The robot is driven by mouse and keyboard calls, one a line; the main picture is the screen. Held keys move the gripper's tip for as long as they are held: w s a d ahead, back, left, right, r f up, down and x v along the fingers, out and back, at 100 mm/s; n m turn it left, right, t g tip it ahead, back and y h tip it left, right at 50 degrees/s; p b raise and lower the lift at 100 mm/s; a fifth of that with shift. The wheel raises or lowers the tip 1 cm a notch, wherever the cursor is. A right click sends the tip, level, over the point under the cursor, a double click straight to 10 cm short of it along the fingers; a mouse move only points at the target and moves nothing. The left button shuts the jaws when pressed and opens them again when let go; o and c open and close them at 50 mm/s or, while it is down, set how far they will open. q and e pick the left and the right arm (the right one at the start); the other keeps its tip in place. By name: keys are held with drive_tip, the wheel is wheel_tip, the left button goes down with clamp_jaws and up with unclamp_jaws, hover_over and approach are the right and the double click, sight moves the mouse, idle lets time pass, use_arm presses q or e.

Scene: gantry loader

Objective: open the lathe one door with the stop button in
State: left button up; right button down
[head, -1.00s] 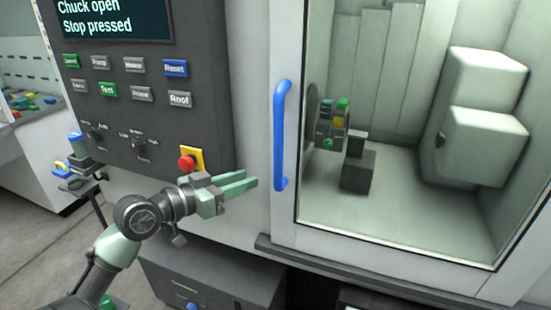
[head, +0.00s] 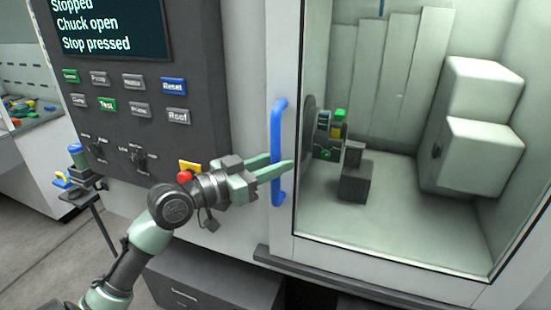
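The lathe door (head: 287,40) has a pale frame and a large window, and it looks closed. Its upright blue handle (head: 278,120) is near the door's left edge. My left gripper (head: 281,162) is at the lower half of the handle with its fingers apart. One green finger crosses in front of the handle; the other reaches its left side, its tip perhaps hidden behind it. I cannot tell whether they touch it. The red stop button (head: 184,176) on its yellow plate is partly hidden by my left wrist. The screen (head: 110,30) reads "Stop pressed". My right gripper is not in view.
The dark control panel (head: 150,105) with several buttons and knobs is left of the door. Through the window are a chuck, a dark block (head: 355,182) and white housings (head: 480,150). A dark cabinet (head: 215,280) is below. A bench with coloured parts (head: 30,103) is far left.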

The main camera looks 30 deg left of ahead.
use_arm(q)
clamp_jaws()
idle(1.4)
